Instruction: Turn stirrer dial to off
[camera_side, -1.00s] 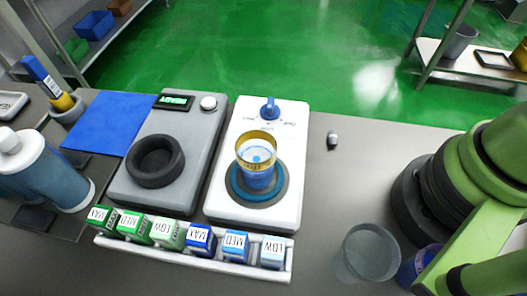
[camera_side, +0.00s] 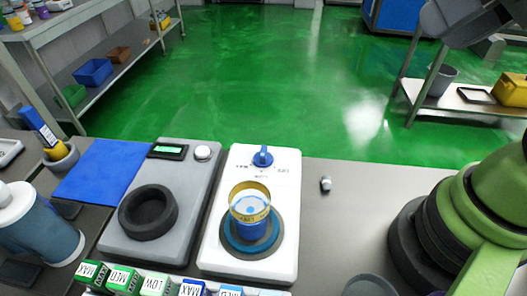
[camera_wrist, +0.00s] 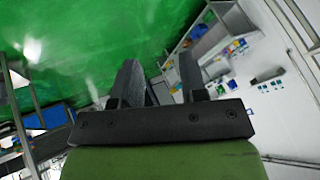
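The stirrer (camera_side: 285,210) is a white box with a blue dial (camera_side: 263,158) at its far end. The dial's raised grip points roughly away from the camera; the small labels around it are hard to read. A clear cup with a yellow rim and blue lower part (camera_side: 250,207) stands on the stirrer's round blue plate. My gripper (camera_wrist: 160,78) shows in the wrist view with its two dark fingers apart and nothing between them. It is away from the dial, which that view does not show.
Left of the stirrer is a grey device (camera_side: 190,185) with a black ring (camera_side: 148,211) and a small display. A row of labelled blocks (camera_side: 157,284) lines the front. A small grey object (camera_side: 326,184) lies to the right. A blue mat (camera_side: 103,172) lies left.

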